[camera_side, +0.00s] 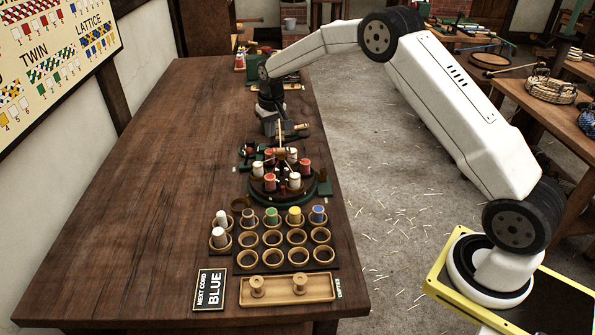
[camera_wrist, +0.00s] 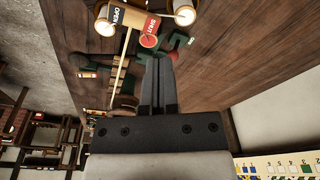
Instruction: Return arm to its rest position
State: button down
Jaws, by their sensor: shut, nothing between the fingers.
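My gripper (camera_wrist: 159,82) is shut, its two dark fingers together with nothing between them in the wrist view. In the side view my arm reaches over the far part of the wooden table, and my gripper (camera_side: 270,128) hangs low just behind the round braiding stand (camera_side: 284,191). That stand carries several red and white bobbins. In the side view the fingertips are small and partly lost among the dark fittings there. I cannot tell whether they touch anything.
A wooden tray (camera_side: 317,292) holds two bare spools. A sign (camera_side: 209,291) reads "NEXT CORD BLUE". The table's left side (camera_side: 130,200) is clear.

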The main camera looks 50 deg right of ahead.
jog(key=shift+f, duration=0.95)
jog(key=shift+f, duration=1.45)
dwell(2.1)
jog(key=shift+r, duration=0.15)
notch_tip(320, 180, up, 8)
dwell(1.2)
jog(key=shift+s+a, duration=0.1)
dwell(0.3)
jog(key=s+a+n, duration=0.1)
jog(key=s+a, duration=0.2)
jog(key=s, duration=0.7)
jog(key=s+a+n, duration=0.1)
jog(key=s+a, duration=0.2)
jog(key=s, duration=0.7)
jog(key=s+a+f+n, duration=0.1)
jog(key=s+a, duration=0.2)
jog(key=s, duration=0.8)
jog(key=shift+a+t, duration=0.4)
